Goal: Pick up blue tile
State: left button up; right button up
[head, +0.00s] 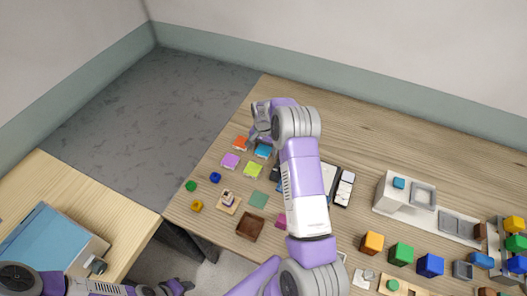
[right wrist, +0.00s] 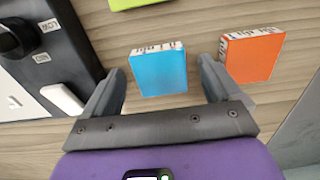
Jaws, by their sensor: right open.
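The blue tile (head: 263,152) lies flat on the wooden table, partly hidden by my right gripper in the head view. In the right wrist view the blue tile (right wrist: 158,73) shows whole, with small print on one edge. My right gripper (head: 259,136) is over it. The fingers (right wrist: 162,80) are apart, one on each side of the tile in the picture, with nothing held. Height above the tile is hard to tell. My left gripper (head: 178,287) is at the bottom left of the head view, far from the tile; its jaws are unclear.
An orange tile (right wrist: 253,58) lies close beside the right finger. A green tile (head: 253,169) and a purple tile (head: 230,160) lie nearby. A black device (right wrist: 45,50) stands left in the wrist view. White fixtures (head: 405,192) and several coloured blocks occupy the table's right.

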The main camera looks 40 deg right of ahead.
jog(key=shift+f, duration=0.25)
jog(key=c, duration=1.2)
